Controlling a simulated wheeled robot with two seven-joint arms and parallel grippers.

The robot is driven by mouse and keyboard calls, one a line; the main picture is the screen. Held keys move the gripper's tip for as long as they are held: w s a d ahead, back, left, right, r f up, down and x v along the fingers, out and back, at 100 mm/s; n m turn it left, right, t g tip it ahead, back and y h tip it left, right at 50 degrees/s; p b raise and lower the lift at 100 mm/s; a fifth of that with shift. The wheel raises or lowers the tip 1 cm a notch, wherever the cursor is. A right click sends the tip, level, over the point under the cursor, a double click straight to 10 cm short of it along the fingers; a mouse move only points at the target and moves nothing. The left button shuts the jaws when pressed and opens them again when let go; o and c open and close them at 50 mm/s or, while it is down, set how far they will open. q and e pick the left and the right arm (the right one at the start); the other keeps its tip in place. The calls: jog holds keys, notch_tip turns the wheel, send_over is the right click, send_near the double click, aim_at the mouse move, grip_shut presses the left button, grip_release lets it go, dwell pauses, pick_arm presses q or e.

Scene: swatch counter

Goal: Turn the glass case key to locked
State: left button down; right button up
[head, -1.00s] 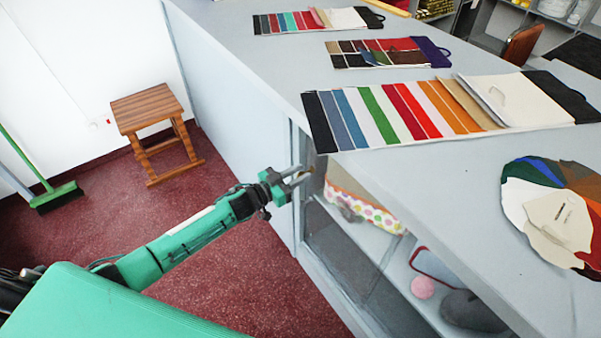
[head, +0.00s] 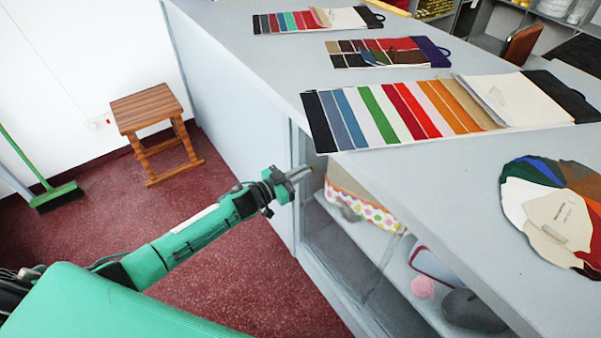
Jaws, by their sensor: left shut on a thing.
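My left gripper (head: 307,170) is at the left end of the glass case (head: 345,262), just below the counter's top edge. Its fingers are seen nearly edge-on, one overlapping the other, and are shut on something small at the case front. That thing is at the place of the key, but it is almost wholly hidden by the fingertips, so its angle cannot be read. My right gripper is not in view.
The grey counter top (head: 400,180) bears several fabric swatch cards (head: 390,112) and a fan of swatches (head: 560,215). Shelves under it hold a dotted box (head: 365,212) and a pink ball (head: 423,287). A wooden stool (head: 147,108) and a green broom (head: 55,197) stand left on open red floor.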

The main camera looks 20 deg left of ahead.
pick_arm(q)
jog(key=m, duration=0.2)
jog(key=shift+s+d+m, duration=0.1)
jog(key=shift+m, duration=0.2)
jog(key=m+b, duration=0.1)
jog(key=m, duration=0.3)
jog(key=m+b, duration=0.1)
jog(key=m, duration=0.3)
jog(key=f+m+b, duration=0.1)
jog(key=m, duration=0.4)
jog(key=shift+s+d+f+b, duration=0.1)
jog(key=shift+s+d+b, duration=0.15)
jog(key=shift+d+b, duration=0.1)
jog(key=shift+m+b, duration=0.35)
jog(key=shift+m, duration=0.75)
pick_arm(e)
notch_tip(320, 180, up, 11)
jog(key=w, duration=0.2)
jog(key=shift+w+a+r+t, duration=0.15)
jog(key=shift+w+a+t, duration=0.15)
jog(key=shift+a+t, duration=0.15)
pick_arm(q)
jog(key=c, duration=1.6)
grip_release()
